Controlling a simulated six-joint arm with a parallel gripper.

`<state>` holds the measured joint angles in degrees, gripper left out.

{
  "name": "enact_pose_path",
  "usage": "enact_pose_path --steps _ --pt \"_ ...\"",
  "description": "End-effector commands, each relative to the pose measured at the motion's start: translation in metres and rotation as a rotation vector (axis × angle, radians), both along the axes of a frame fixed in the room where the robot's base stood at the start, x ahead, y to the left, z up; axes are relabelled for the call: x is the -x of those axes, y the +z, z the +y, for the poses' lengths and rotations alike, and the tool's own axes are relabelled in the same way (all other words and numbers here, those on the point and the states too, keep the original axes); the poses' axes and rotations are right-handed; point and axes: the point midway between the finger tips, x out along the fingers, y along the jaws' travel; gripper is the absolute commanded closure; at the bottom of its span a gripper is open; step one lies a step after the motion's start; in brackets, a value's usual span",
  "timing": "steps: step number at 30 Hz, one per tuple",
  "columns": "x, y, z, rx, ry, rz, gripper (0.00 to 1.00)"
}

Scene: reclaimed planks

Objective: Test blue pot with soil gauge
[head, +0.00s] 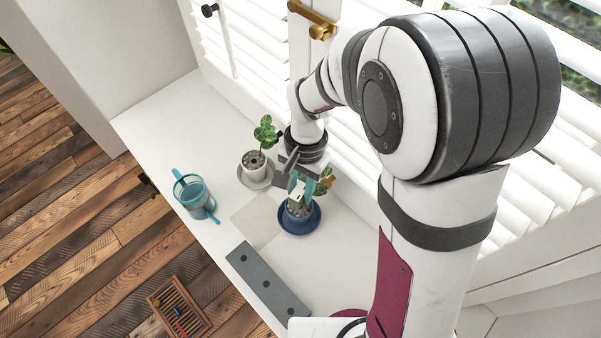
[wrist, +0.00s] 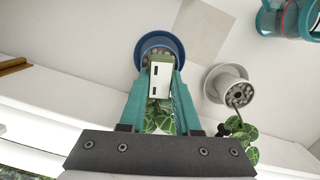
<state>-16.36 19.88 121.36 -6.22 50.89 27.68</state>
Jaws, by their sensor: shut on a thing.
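The blue pot (head: 297,213) holds a leafy plant and stands on a blue saucer (head: 314,224) on the white sill. In the wrist view, the blue rim (wrist: 143,47) shows beyond my fingertips. My gripper (head: 299,187), with teal fingers in the wrist view (wrist: 160,72), is shut on the soil gauge, a pale body (wrist: 160,82) with small dark marks. The gauge also shows in the head view (head: 297,194), over the pot among the leaves. Its lower end is hidden, so I cannot tell whether it is in the soil.
A white pot (head: 254,168) with a green plant stands close behind, to the left. A teal glass vessel (head: 195,196) is near the front edge. A grey block with dark round holes (head: 268,285) lies nearer. A beige square (head: 256,221) lies beside the blue saucer. Window shutters border the sill.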

Motion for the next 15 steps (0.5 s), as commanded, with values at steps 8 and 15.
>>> enact_pose_path --steps 8,15 --pt "-0.0002 -0.0017 -0.0001 0.001 0.0 -0.001 0.35" --pt "-0.0002 -0.0016 0.0 0.001 0.0 -0.001 0.34"
